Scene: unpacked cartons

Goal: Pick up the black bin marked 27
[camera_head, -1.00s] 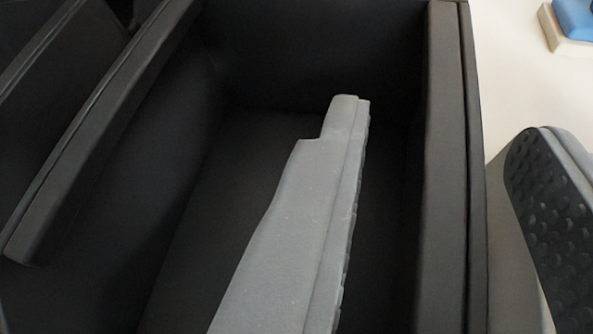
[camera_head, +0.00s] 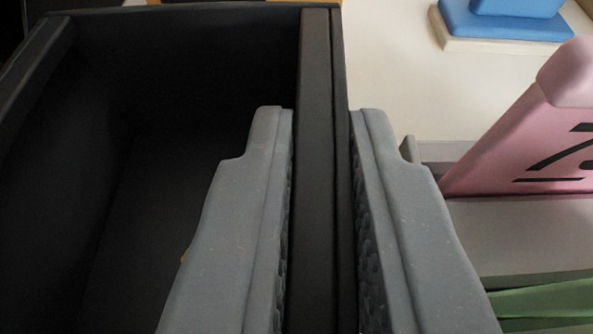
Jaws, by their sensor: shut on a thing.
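The black bin (camera_head: 316,60) fills the left half of the view, open at the top, with a dark interior. No number shows on the parts of it in view. My gripper (camera_head: 319,112) straddles the bin's right wall. One grey finger is inside the bin and the other is outside it. The jaws are shut on that wall, with their textured pads facing it from both sides. The bin's near end is out of the picture.
A pink block (camera_head: 545,150) with a partly cut-off black marking stands at the right. A blue thing on a pale base (camera_head: 505,25) lies at the top right. A green thing (camera_head: 545,300) is at the lower right. Pale surface (camera_head: 395,60) is bare beyond the gripper.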

